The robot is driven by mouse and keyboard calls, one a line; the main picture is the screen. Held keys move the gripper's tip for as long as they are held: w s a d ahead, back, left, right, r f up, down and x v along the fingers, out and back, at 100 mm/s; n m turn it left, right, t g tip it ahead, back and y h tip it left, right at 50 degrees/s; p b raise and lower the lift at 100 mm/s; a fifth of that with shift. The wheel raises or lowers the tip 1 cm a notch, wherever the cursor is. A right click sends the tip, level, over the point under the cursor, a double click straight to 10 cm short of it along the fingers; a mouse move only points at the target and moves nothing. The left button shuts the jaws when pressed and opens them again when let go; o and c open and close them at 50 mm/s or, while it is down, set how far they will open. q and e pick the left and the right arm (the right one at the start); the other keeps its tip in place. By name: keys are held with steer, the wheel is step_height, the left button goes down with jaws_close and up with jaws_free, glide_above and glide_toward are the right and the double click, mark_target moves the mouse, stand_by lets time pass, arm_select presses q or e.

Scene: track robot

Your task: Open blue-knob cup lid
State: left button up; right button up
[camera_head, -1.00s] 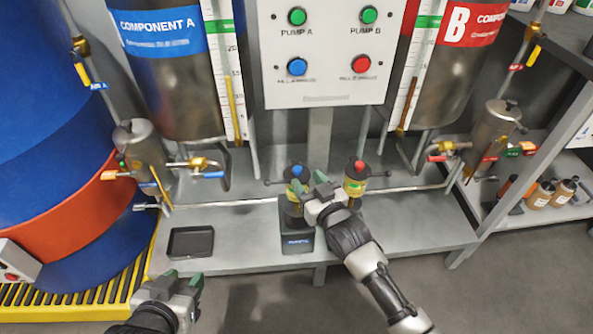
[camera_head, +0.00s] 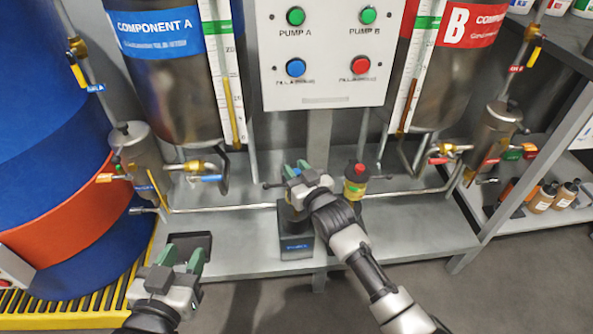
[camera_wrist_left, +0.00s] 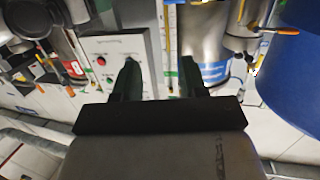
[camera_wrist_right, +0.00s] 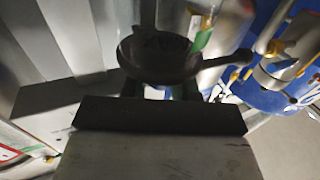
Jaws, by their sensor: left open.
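In the right wrist view, a round dark lid-like disc (camera_wrist_right: 158,58) with a side handle covers the fingertips. I cannot tell whether the fingers grip it or only surround it. My left gripper (camera_head: 181,258) is open and empty, low in front of the bench; its spread fingers also show in the left wrist view (camera_wrist_left: 158,82).
A red-knob cup (camera_head: 355,186) stands just right of my right gripper. A black tray (camera_head: 190,242) lies on the bench behind my left gripper. Pipes with valves run behind the cups, below the pump panel (camera_head: 325,90). Bare bench (camera_head: 420,235) lies to the right.

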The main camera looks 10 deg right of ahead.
jaws_close()
